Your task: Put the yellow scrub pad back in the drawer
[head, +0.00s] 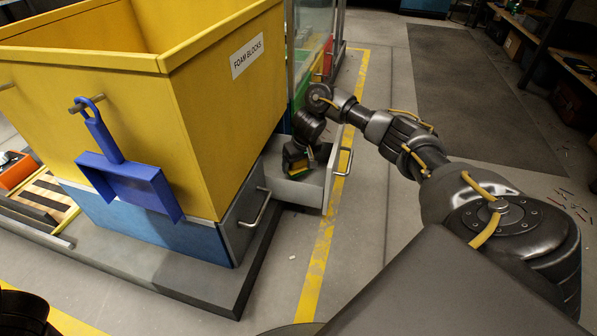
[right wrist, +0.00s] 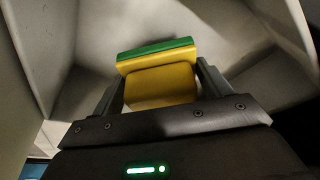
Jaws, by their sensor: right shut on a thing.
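The yellow scrub pad (right wrist: 160,85) has a green layer along one edge. My right gripper (right wrist: 160,92) is shut on it, with one finger on each side. In the head view the right gripper (head: 298,168) is inside the open grey drawer (head: 300,194), which is pulled out beside the blue base of the yellow bin. In the right wrist view the drawer's pale walls (right wrist: 38,45) surround the pad. Whether the pad touches the drawer floor is unclear. My left gripper is not in view.
The large yellow bin (head: 225,120) labelled FOAM BLOCKS stands left of the drawer. A blue dustpan (head: 128,180) hangs on its front. A clear panel (head: 312,40) rises behind the drawer. The floor to the right is open, with a yellow line (head: 318,262).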

